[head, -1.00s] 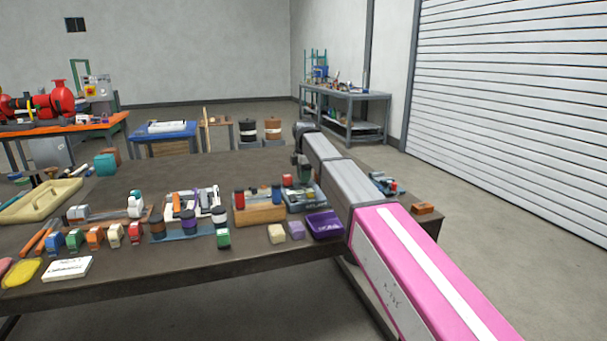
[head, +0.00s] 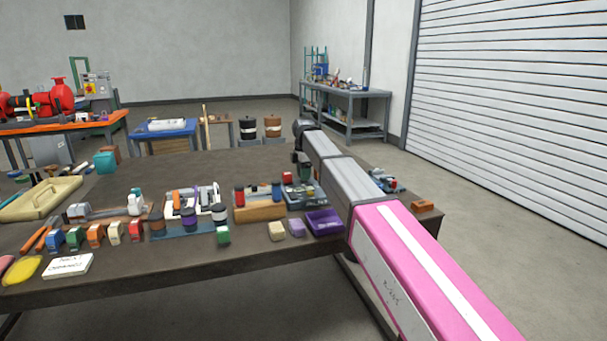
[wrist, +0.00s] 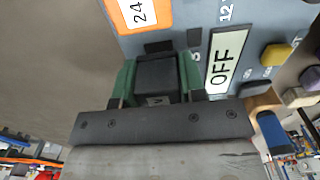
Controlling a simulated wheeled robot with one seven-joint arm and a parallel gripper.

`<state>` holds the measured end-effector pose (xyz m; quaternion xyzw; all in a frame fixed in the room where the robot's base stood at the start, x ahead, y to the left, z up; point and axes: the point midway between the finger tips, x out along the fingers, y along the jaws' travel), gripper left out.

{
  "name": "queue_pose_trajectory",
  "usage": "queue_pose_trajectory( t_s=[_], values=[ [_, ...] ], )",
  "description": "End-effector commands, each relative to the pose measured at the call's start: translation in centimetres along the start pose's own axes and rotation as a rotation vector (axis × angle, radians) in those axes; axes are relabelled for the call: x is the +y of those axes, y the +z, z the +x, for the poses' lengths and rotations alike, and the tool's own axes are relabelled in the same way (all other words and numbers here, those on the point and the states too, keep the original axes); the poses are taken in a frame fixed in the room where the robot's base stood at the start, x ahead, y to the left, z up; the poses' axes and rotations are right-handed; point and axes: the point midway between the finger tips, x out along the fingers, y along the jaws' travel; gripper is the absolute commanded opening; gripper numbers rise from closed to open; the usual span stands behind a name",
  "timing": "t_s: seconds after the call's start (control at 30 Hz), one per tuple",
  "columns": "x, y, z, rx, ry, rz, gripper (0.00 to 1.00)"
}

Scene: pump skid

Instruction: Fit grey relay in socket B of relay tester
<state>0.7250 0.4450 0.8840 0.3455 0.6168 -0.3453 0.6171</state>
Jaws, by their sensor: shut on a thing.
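My gripper (wrist: 157,80) is shut on a dark grey block, the grey relay (wrist: 157,76), held between its two green fingers in the wrist view. The relay is over the blue-grey face of the relay tester (wrist: 275,18), and a dark patch on that face (wrist: 159,47) shows just beyond it. Whether the relay touches the face or sits in a socket cannot be told. The face carries an orange "24" label (wrist: 139,12), an "OFF" plate (wrist: 226,61) and a yellow button (wrist: 275,54). In the head view the tester (head: 318,200) is partly hidden by my arm.
A purple tray (head: 324,223), a cream block (head: 276,231) and a lilac block (head: 297,229) stand in front of the tester. An orange-brown block (head: 424,206) lies at the table's right edge.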

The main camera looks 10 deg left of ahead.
Motion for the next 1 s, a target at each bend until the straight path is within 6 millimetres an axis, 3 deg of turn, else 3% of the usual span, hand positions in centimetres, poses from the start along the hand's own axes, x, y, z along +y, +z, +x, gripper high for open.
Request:
queue_pose_trajectory(
  t_s=[0.9, 0.93, 1.0],
  values=[
    [0.0, 0.0, 1.6, 0.0, 0.0, 0.0, 0.19],
    [0.0, 0.0, 1.6, 0.0, 0.0, 0.0, 0.44],
    [0.0, 0.0, 1.6, 0.0, -0.001, 0.0, 0.67]
  ],
)
